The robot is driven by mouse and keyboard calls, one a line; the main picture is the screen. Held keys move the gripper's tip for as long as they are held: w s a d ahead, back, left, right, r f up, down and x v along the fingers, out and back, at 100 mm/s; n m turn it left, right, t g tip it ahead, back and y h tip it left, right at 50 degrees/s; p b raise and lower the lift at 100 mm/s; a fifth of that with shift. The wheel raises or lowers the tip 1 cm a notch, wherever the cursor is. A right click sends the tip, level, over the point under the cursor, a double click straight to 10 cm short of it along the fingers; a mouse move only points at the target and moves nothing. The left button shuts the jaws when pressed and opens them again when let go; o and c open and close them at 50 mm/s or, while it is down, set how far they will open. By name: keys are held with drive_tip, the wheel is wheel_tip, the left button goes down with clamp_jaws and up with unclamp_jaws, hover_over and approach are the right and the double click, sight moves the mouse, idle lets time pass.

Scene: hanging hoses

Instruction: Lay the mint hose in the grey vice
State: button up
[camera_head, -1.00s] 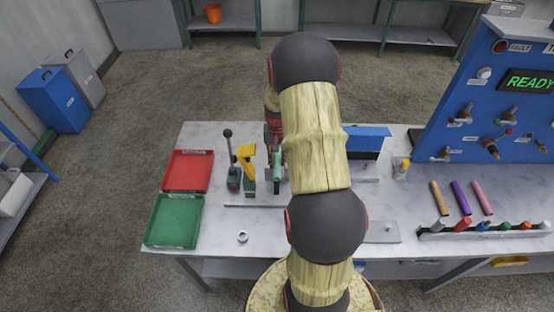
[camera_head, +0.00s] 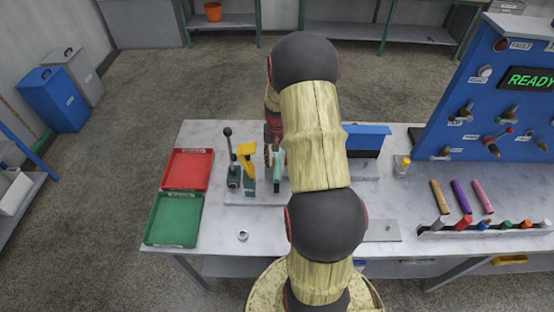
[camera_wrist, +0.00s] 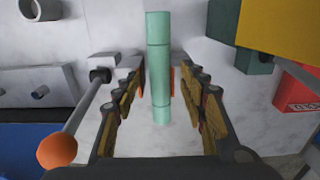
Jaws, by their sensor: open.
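The mint hose (camera_wrist: 158,60) runs up the middle of the wrist view, between my gripper's two fingers. My gripper (camera_wrist: 157,85) is open, with a finger on each side of the hose and small gaps showing. A grey metal fitting (camera_wrist: 122,66) with a lever ending in an orange ball stands just left of the hose; it may be the grey vice, but I cannot tell for sure. In the head view a sliver of the mint hose (camera_head: 277,168) shows beside my arm. My arm hides most of that spot.
A yellow-topped clamp (camera_head: 247,153) and a black-knobbed lever (camera_head: 229,150) stand left of my arm. A red tray (camera_head: 188,169) and a green tray (camera_head: 174,219) lie further left. A blue block (camera_head: 367,132) is on the right. A ring (camera_head: 242,236) lies on the front of the bench.

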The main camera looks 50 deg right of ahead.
sight(277, 162)
wheel_tip(277, 162, up, 12)
idle(0.5)
idle(0.5)
